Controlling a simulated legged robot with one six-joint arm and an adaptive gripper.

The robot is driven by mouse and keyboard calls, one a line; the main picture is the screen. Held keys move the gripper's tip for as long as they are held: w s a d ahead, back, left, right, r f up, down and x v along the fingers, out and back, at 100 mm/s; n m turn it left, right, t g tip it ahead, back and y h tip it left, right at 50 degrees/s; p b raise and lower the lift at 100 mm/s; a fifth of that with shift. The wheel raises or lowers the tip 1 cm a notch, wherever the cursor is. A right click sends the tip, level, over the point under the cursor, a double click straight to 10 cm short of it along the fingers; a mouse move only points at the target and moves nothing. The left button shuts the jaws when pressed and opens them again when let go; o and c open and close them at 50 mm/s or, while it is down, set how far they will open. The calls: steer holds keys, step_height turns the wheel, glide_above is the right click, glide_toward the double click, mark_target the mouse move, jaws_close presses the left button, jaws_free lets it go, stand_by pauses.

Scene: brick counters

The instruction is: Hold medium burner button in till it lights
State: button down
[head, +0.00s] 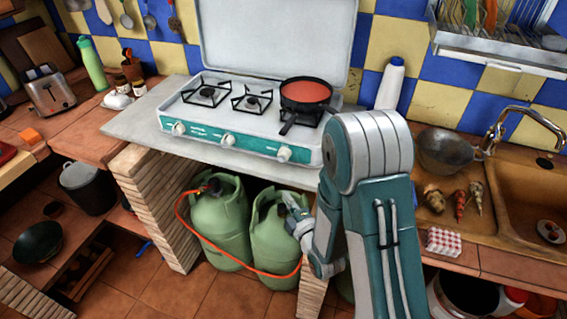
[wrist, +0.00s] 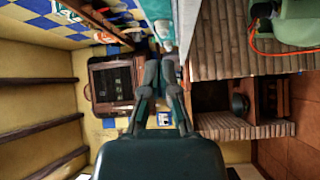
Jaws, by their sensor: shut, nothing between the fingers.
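A white gas stove (head: 200,113) with a teal front panel stands on the counter, lid raised. Three white knobs sit on the panel: a left knob (head: 179,128), a middle knob (head: 228,140) and a right knob (head: 283,154). I cannot tell from labels which one is for the medium burner. No flame shows on the left or middle burner; the right burner is under a pan (head: 305,94) of red sauce. My gripper (head: 290,203) is shut and empty, below the right knob and apart from it, before the gas bottles. In the wrist view its fingers (wrist: 161,62) point ahead.
Two green gas bottles (head: 218,222) with an orange hose stand under the counter (head: 140,122) between brick supports (head: 158,195). A sink (head: 530,200) and a white bottle (head: 390,84) are on the right. A toaster (head: 52,92) stands at left. Open room lies before the stove panel.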

steer(key=shift+s+d+r+n, duration=0.1)
steer(key=shift+s+d+n, duration=0.2)
steer(key=shift+s+n, duration=0.25)
steer(key=shift+s+d+n, duration=0.3)
steer(key=shift+s+n, duration=0.15)
steer(key=shift+s, duration=0.05)
steer(key=shift+a, duration=0.1)
glide_toward(282, 159)
steer(key=w+a, duration=0.1)
steer(key=a, duration=0.1)
steer(key=w+a, duration=0.1)
steer(key=a, duration=0.1)
steer(key=w+a+f, duration=0.1)
steer(key=shift+w+a, duration=0.15)
steer(key=shift+a, duration=0.25)
steer(key=shift+w+d+r, duration=0.1)
steer(key=shift+w+d, duration=0.15)
steer(key=shift+w, duration=0.3)
steer(key=shift+w+d+r, duration=0.1)
steer(key=shift+w+d, duration=0.15)
steer(key=shift+w, duration=0.3)
steer(key=shift+w+d, duration=0.2)
steer(key=shift+w, duration=0.3)
